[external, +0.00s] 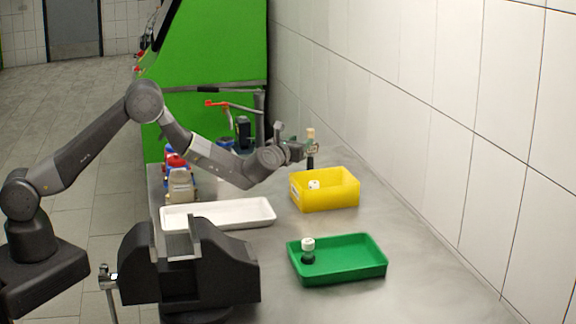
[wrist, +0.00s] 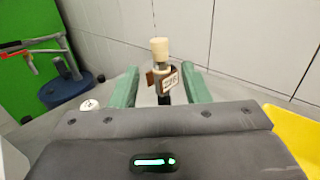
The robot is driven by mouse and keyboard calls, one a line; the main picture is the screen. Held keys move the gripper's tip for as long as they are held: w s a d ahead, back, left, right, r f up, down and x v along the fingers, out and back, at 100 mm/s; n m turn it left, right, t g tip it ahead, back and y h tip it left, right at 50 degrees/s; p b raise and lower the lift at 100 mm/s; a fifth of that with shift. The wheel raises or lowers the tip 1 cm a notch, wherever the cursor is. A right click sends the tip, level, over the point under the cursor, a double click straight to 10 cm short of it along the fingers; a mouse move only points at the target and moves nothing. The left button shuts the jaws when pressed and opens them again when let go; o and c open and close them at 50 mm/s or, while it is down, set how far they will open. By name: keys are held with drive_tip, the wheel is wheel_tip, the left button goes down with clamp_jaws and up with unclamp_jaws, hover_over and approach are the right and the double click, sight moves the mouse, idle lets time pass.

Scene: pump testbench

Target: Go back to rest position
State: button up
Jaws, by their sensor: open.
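My gripper (external: 300,151) is raised over the back of the metal table, just behind the yellow bin. Its two green fingers stand wide apart in the wrist view (wrist: 161,84). A slim upright item with a tan cap (wrist: 159,50) and a brown-and-white label shows in the gap between the fingers, with space on both sides. The same tan-capped item (external: 310,134) shows at the gripper's end in the external view. I cannot tell what it stands on. My arm is stretched forward over the table.
A yellow bin (external: 334,201) holds a white-capped item. A green tray (external: 350,272) holds a white-capped bottle (external: 308,250). A white tray (external: 240,221) and dark vise (external: 222,270) stand left. A red-handled fixture (external: 230,104) and tiled wall (external: 410,85) bound the area.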

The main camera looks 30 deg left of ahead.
sight(309, 137)
drive_tip(key=w+p, duration=0.2)
drive_tip(key=w, duration=0.5)
drive_tip(key=shift+w+r, duration=0.1)
drive_tip(key=shift+w, duration=0.15)
drive_tip(key=shift+w+f, duration=0.1)
drive_tip(key=shift+f, duration=0.1)
wheel_tip(309, 137, up, 10)
drive_tip(key=shift+r+b, duration=0.1)
drive_tip(key=shift+b, duration=0.95)
drive_tip(key=s+a+r+m+g+h, duration=0.1)
drive_tip(key=s+a+r+m+h, duration=0.1)
drive_tip(key=s+r, duration=1.1)
drive_tip(key=s+a+r+m+g+h+b, duration=0.1)
drive_tip(key=s+a+r+m+h, duration=0.2)
drive_tip(key=s+r, duration=1)
drive_tip(key=shift+s+r+m+g+h, duration=0.2)
drive_tip(key=shift+r+m+g+h, duration=0.25)
drive_tip(key=shift+r+h, duration=1.1)
drive_tip(key=shift+f+h, duration=0.35)
drive_tip(key=shift+f, duration=0.05)
